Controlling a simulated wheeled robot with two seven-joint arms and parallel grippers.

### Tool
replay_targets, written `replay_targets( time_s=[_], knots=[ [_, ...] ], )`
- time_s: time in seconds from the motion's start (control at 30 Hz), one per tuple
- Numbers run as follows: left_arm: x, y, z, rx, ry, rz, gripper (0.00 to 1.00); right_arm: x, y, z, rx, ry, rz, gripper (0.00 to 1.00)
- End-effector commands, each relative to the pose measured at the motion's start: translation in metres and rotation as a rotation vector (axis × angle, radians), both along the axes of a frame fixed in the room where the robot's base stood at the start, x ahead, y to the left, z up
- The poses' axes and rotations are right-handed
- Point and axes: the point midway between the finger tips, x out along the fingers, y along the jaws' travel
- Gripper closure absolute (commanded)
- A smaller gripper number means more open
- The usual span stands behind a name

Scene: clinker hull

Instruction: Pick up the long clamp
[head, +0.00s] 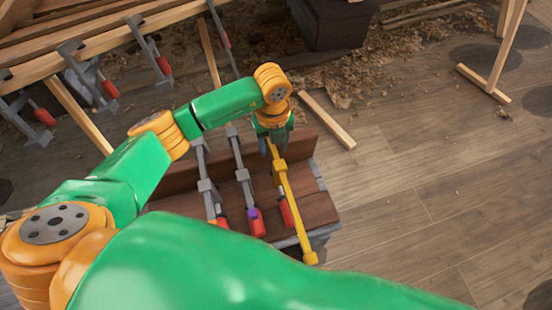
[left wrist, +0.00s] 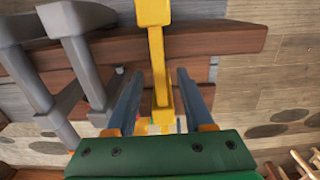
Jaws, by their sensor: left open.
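A long yellow clamp (head: 288,195) lies across a dark wooden bench, its lower end reaching over the near edge. It looks the longest of the clamps there. It also shows in the left wrist view (left wrist: 158,65), with its bar running between my fingers. My left gripper (head: 275,142) is at the far end of this clamp. In the left wrist view the gripper (left wrist: 160,90) is open, with a finger on either side of the yellow bar and visible gaps. Part of the clamp's far end is hidden behind the gripper in the head view. My right gripper is not in view.
Grey clamps with red handles (head: 245,190) (head: 210,190) lie left of the yellow one on the bench (head: 322,205). More clamps hang on a wooden beam (head: 110,40) at upper left. A loose board (head: 327,120) lies on the floor; the floor at right is mostly clear.

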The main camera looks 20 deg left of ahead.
Motion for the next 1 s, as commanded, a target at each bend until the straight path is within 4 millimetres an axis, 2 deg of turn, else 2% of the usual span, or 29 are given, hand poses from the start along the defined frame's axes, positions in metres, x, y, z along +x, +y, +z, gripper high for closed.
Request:
replay_targets(
  time_s=[0.1, 0.2, 0.43, 0.6, 0.63, 1.0],
  knots=[
    [-0.001, -0.001, -0.026, 0.0, 0.004, 0.0, 0.47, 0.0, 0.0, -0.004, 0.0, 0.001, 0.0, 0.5],
    [0.0, -0.001, -0.038, 0.0, 0.002, -0.002, 0.47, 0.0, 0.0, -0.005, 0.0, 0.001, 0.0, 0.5],
    [0.0, -0.001, -0.039, -0.001, -0.001, -0.002, 0.47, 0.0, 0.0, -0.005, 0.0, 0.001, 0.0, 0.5],
    [0.0, -0.001, -0.039, -0.001, 0.0, -0.002, 0.93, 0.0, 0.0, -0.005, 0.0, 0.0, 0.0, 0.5],
    [0.0, -0.001, -0.039, -0.001, 0.0, -0.002, 1.0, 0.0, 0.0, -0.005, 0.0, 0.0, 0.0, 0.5],
    [0.0, -0.001, -0.039, -0.001, 0.0, -0.002, 1.0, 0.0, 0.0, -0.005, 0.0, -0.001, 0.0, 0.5]
  ],
)
